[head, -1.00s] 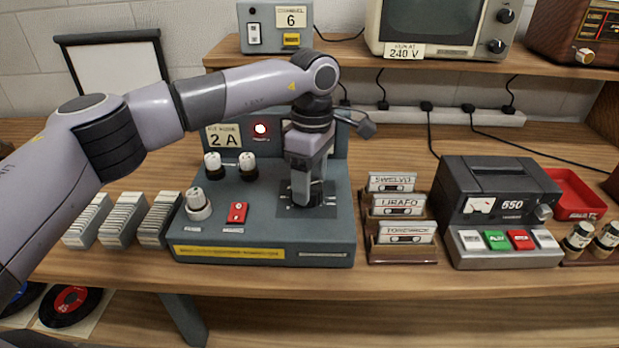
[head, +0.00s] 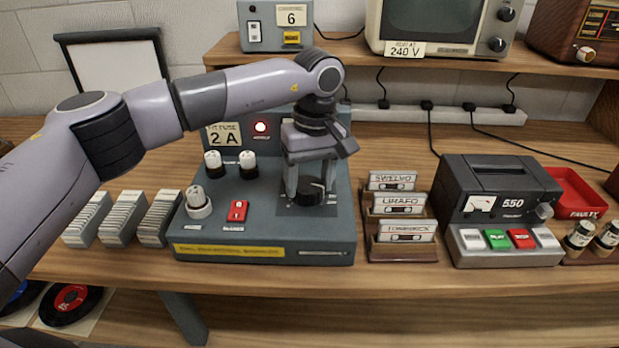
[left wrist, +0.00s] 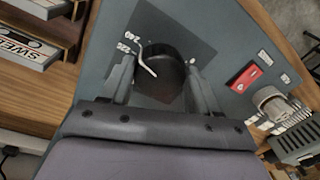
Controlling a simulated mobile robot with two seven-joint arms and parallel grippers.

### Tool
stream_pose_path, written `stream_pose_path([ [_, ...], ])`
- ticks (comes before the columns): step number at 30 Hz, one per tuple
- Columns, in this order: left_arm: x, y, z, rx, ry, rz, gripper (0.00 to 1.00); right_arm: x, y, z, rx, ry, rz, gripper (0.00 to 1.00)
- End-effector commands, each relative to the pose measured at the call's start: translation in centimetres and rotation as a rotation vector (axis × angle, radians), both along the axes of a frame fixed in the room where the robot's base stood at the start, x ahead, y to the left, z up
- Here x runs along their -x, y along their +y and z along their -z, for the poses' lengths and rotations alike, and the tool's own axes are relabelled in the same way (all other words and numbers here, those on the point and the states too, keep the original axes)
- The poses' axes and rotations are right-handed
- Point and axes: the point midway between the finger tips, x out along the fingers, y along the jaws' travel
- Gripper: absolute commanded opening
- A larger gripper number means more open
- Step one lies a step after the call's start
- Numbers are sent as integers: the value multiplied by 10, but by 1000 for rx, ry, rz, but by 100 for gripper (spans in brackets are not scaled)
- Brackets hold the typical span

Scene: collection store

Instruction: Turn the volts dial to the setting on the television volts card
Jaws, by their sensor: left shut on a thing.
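The volts dial (head: 309,193) is a black round knob on the right part of the grey-blue test unit (head: 262,228). My left gripper (head: 309,186) points down over it with one finger on each side, shut on the knob. In the left wrist view the dial (left wrist: 163,78) shows a bent white pointer line on top. Printed marks beside it include 240 and one that seems to read 220, near the pointer's upper end. The exact setting is hard to tell. The television volts card (head: 405,50) reads 240 V, under the television (head: 432,20) on the shelf. My right gripper is not in view.
A cassette rack (head: 402,252) and a black tape machine (head: 500,190) stand to the right, card stacks (head: 124,222) to the left.

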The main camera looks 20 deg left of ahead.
Motion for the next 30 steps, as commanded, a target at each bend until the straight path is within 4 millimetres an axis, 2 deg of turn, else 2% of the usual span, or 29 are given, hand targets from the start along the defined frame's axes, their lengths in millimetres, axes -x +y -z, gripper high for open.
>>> stream_pose_path([
  [19,-1,1,-2,0,-4,52,30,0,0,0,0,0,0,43],
  [20,-1,1,-2,0,-4,52,64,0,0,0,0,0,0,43],
  [22,-1,1,-2,0,-4,52,86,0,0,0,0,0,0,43],
  [30,0,0,-1,0,-2,52,86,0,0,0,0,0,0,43],
])
